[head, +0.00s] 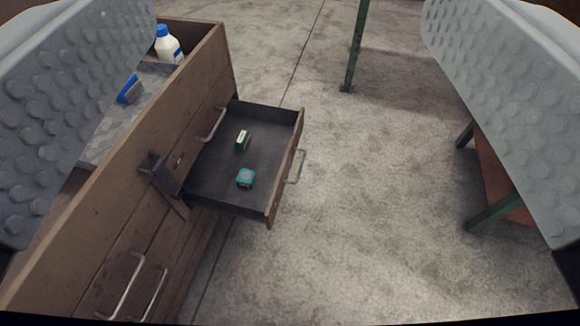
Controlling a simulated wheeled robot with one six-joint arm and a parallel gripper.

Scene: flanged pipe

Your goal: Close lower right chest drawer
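The wooden chest (130,160) stands at the left, seen from above. One of its drawers (225,165) is pulled out to the right and hangs open above the floor. The open drawer has a dark inside and a metal bar handle (297,166) on its wooden front. A teal item (245,178) and a small dark green item with a pale top (242,140) lie in it. My gripper (290,120) is wide open and empty. Its two grey studded fingers show large at the left and right edges, with the open drawer between them in the picture.
Other drawer handles (130,287) stick out from the chest front at lower left. A white bottle with a blue cap (168,45) and a blue item (128,90) are on the chest. Bare concrete floor (350,200) lies right of the drawer. A green-legged table (495,170) stands at the right.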

